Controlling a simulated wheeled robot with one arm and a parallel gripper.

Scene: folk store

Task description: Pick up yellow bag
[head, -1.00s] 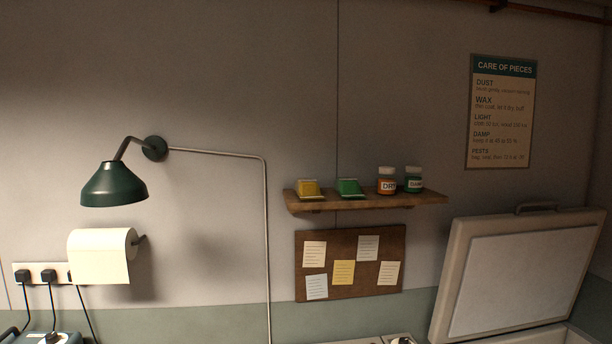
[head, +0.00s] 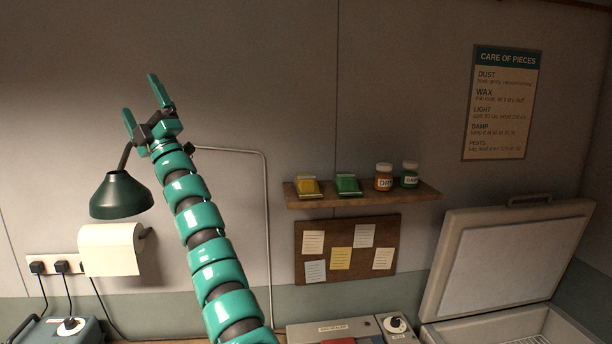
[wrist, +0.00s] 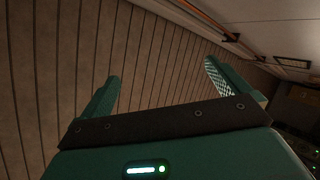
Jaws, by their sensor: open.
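The yellow bag (head: 307,187) sits at the left end of the wooden wall shelf (head: 365,198) in the head view. My gripper (head: 142,101) is raised to the left of the shelf and points upward, above the green lamp. It is open and empty, and well apart from the bag. In the wrist view my gripper (wrist: 165,80) has its two fingers spread with nothing between them. That view shows plank wall and ceiling; the bag is not in it.
A green bag (head: 347,184) stands just right of the yellow one, then an orange jar (head: 383,177) and a green jar (head: 409,175). A wall lamp (head: 121,195), paper roll (head: 110,250) and conduit (head: 266,230) are on the left. A pinboard (head: 347,270) hangs below the shelf. An open-lidded case (head: 508,255) stands right.

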